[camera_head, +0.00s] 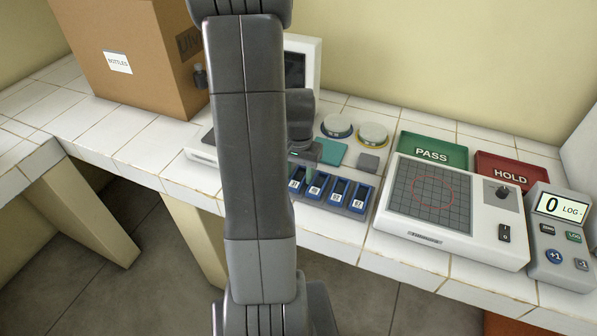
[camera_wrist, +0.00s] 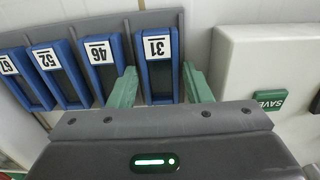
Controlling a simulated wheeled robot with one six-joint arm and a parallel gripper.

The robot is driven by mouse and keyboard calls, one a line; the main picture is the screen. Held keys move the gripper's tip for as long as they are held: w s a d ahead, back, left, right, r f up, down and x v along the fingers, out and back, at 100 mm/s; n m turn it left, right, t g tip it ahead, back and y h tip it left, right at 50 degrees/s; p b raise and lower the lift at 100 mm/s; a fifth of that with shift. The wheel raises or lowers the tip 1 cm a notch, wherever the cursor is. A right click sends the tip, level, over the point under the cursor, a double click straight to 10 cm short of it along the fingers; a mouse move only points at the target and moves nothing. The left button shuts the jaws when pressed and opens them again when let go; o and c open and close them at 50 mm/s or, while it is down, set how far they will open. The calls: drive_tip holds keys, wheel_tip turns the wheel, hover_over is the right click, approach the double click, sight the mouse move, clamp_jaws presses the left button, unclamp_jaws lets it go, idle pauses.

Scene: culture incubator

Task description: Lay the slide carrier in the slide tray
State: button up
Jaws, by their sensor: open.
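The slide tray is a dark grey rack; its bare edge shows in the wrist view (camera_wrist: 110,22) and in the head view (camera_head: 343,211). Several blue slide carriers with white labels stand side by side in it. The carrier labelled 31 (camera_wrist: 158,72) is at the row's right end in the wrist view. My gripper (camera_wrist: 160,84) is open, with one green finger on each side of carrier 31. I cannot tell whether the fingers touch it. Carrier 46 (camera_wrist: 101,65) is close beside the left finger. In the head view my arm hides part of the row's left end.
A white device with a green SAVE button (camera_wrist: 269,100) stands close beside the tray. In the head view, two round lidded dishes (camera_head: 373,135), a teal block (camera_head: 331,152) and a grey block (camera_head: 368,163) lie behind the tray. A white gridded device (camera_head: 430,200) stands to its right.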

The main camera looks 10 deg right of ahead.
wheel_tip(320, 180, up, 12)
idle(0.4)
hover_over(299, 176)
drive_tip(key=shift+f, duration=4.25)
